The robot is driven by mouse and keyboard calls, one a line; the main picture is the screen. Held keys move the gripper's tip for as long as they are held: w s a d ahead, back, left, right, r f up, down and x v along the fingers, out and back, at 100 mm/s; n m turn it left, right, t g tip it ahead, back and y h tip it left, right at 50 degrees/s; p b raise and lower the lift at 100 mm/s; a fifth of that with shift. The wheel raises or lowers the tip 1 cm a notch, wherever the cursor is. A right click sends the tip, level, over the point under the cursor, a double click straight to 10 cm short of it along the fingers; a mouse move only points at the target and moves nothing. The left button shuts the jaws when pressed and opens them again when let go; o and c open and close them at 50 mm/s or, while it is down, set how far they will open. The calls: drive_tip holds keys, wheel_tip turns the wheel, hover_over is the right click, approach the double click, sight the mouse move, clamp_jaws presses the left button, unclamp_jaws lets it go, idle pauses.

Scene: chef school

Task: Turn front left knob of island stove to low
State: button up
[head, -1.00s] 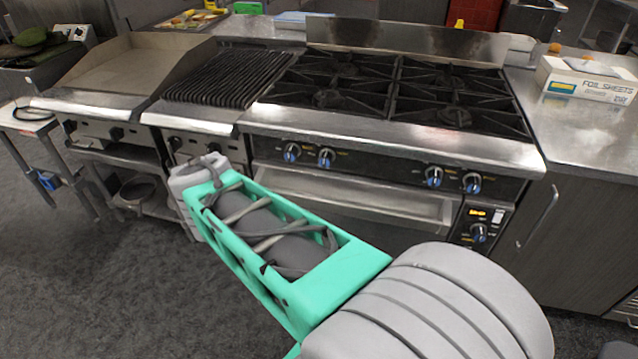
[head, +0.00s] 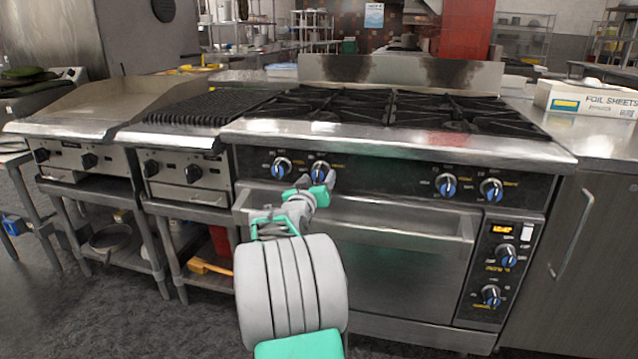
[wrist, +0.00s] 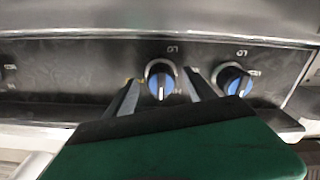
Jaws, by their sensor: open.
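The island stove's front panel (head: 385,178) carries two blue-and-silver knobs at its left and two at its right. The far-left knob (head: 281,167) is clear of my gripper. The second knob from the left (head: 319,170) is right in front of my gripper (head: 320,184). In the wrist view this knob (wrist: 161,80) sits between the two dark fingers of my open gripper (wrist: 162,94), one finger on each side. I cannot tell whether they touch it. Another knob (wrist: 232,79) is just beside the right finger in that view.
The oven door handle (head: 400,226) runs below the knobs, close under my gripper. More oven knobs (head: 491,295) are on the lower right panel. A griddle (head: 105,105) and a grill (head: 205,108) stand to the left. A foil sheets box (head: 590,99) is on the right counter.

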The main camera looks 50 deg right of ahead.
drive_tip(key=shift+x, duration=1.05)
drive_tip(key=c, duration=1.4)
